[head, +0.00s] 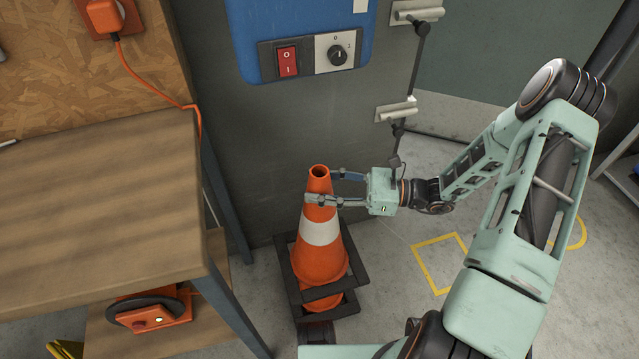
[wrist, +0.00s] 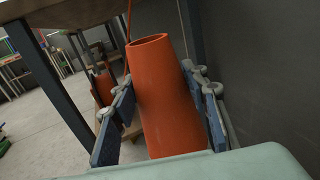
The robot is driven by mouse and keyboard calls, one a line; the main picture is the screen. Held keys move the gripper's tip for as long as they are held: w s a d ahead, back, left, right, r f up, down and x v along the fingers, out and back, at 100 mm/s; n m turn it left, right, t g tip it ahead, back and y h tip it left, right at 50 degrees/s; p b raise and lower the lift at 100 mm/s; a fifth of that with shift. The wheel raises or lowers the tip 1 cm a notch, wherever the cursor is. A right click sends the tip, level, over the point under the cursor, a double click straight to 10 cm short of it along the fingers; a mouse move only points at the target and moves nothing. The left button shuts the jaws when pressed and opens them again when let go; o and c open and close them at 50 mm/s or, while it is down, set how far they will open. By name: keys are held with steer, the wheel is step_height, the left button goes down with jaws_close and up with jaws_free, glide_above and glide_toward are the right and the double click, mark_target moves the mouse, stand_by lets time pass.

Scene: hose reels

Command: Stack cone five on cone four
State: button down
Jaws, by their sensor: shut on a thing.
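My gripper (head: 338,188) is shut on the upper part of an orange cone with a white band (head: 318,265). This cone stands upright with a black square base. In the wrist view the cone's orange top (wrist: 168,95) is between the two blue-padded fingers. Below it, a strip of a second orange cone (head: 337,301) and another black base show. The held cone hides most of the lower one, and I cannot tell how far the two are nested. No numbers are visible on the cones.
A wooden workbench (head: 100,210) is close on the left, with an orange reel-like device (head: 155,312) on its lower shelf. A grey cabinet (head: 300,125) with a red switch stands just behind the cones. Yellow floor markings (head: 440,262) lie on clear floor to the right.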

step_height(320, 180, down, 23)
steer(key=b, duration=0.9)
stand_by(1.1)
steer(key=shift+f, duration=0.2)
steer(key=c, duration=1)
jaws_free()
steer(key=shift+c, duration=0.2)
steer(key=s+d, duration=0.1)
steer(key=d, duration=1.1)
steer(key=shift+s, duration=0.2)
